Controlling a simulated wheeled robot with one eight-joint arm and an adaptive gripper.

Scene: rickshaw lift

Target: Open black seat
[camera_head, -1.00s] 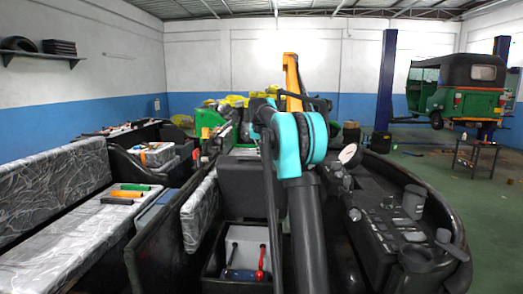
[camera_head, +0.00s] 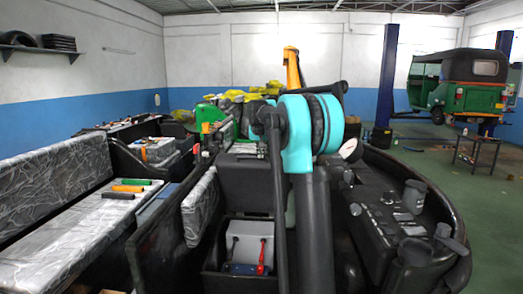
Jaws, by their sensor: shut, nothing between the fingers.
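A long seat wrapped in crumpled, shiny grey-black covering runs along the left, with a flat cushion (camera_head: 62,238) and a raised back (camera_head: 55,185). I cannot tell whether this is the black seat of the task. Tools with green, orange and black handles (camera_head: 128,188) lie on the cushion's far end. A smaller wrapped pad (camera_head: 199,207) stands upright near the middle. My arm, with its teal joint, rises in front of the centre. My gripper is not visible; the arm's far end is hidden behind the joint.
An open black bin (camera_head: 240,283) holds a white box and red- and blue-handled tools. A dark console (camera_head: 385,215) with knobs and cups curves along the right. A green rickshaw (camera_head: 462,90) stands on a lift behind. Open floor lies at the right.

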